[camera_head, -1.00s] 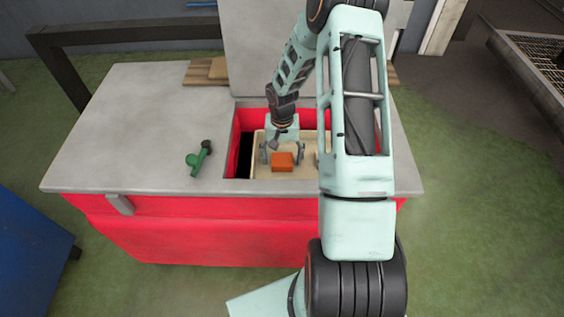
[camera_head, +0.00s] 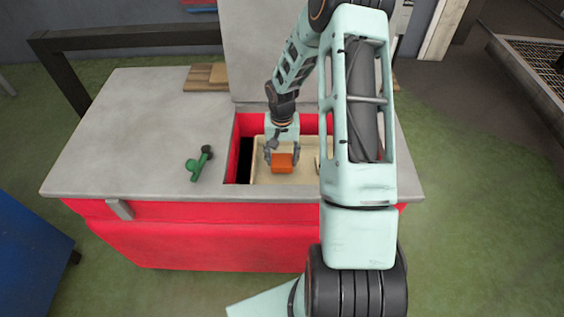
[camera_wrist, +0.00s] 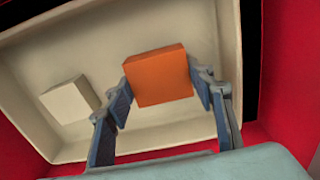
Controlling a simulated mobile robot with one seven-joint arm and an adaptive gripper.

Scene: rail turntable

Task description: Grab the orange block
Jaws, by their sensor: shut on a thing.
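The orange block (camera_head: 281,162) is between the two fingers of my gripper (camera_head: 282,152), inside the red-walled opening of the chest. In the wrist view the orange block (camera_wrist: 158,76) has one finger pad against each side, so my gripper (camera_wrist: 160,98) is shut on it. The cream tray (camera_wrist: 170,136) lies below and around the block. I cannot tell whether the block still touches the tray floor.
A white block (camera_wrist: 69,100) lies in the same tray, to the left in the wrist view. The red walls (camera_wrist: 276,70) of the opening surround the tray closely. A green object (camera_head: 200,163) lies on the grey top (camera_head: 130,130).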

